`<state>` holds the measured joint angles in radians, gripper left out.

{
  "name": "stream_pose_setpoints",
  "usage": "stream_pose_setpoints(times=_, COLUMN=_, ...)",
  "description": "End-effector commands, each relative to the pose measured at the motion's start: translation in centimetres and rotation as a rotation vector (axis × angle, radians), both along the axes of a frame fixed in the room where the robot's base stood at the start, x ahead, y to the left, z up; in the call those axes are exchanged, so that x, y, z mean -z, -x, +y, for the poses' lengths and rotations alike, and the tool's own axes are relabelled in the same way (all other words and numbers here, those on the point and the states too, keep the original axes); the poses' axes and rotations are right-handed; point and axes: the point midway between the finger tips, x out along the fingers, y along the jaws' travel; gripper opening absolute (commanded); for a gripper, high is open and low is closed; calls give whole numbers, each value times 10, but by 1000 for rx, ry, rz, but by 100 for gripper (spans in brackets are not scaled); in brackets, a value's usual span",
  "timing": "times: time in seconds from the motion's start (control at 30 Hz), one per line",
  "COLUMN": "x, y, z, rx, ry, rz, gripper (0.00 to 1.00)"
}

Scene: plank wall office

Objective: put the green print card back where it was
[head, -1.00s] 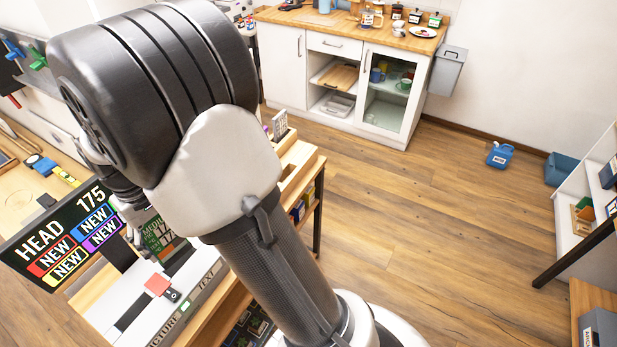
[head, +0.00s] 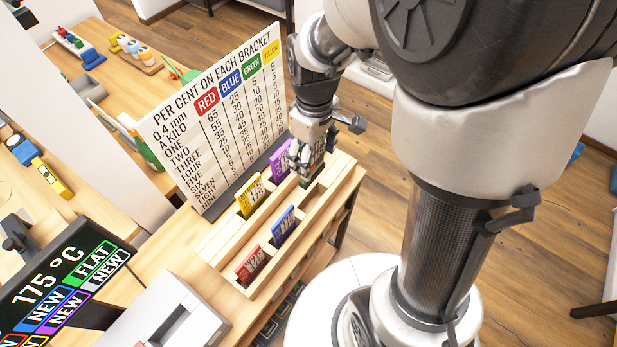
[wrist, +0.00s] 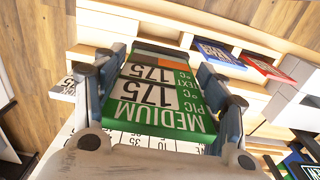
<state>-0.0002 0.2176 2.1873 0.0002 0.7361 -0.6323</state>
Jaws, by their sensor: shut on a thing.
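The green print card (wrist: 165,118) is held between the fingers of my gripper (wrist: 160,100); its face reads MEDIUM, 175, TEXT and PIC. In the head view my gripper (head: 306,163) is over the far right end of the wooden card rack (head: 226,262). The rack holds a yellow card (head: 250,195) and a purple card (head: 279,160) in the back row, and a red card (head: 251,265) and a blue card (head: 284,226) in the front row. The front row right of the blue card looks empty. Whether the green card touches the rack cannot be told.
A white chart board (head: 215,115) headed PER CENT ON EACH BRACKET stands right behind the rack. A dark display (head: 65,275) reading 175 °C and a white machine (head: 180,320) are at the lower left. Blue and red cards (wrist: 220,53) also show in the wrist view.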

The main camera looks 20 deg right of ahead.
Motion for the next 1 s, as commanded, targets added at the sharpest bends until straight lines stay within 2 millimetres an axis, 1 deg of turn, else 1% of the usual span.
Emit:
stream_pose_setpoints(times=0.03, x=20, y=1, z=0, rx=1, ry=0, rz=6, gripper=19)
stream_pose_setpoints(times=0.2, x=67, y=1, z=0, rx=3, ry=1, rz=6, gripper=19)
stream_pose_setpoints(times=0.3, x=91, y=0, z=0, rx=3, ry=0, rz=5, gripper=19)
stream_pose_setpoints(times=0.4, x=108, y=0, z=0, rx=4, ry=0, rz=3, gripper=18)
stream_pose_setpoints(times=0.5, x=118, y=0, z=0, rx=4, ry=0, rz=1, gripper=18)
stream_pose_setpoints(times=0.67, x=127, y=0, z=0, rx=4, ry=0, rz=1, gripper=18)
stream_pose_setpoints(times=0.9, x=162, y=0, z=0, rx=4, ry=0, rz=2, gripper=18)
stream_pose_setpoints(times=1.0, x=164, y=-1, z=0, rx=4, ry=1, rz=1, gripper=18)
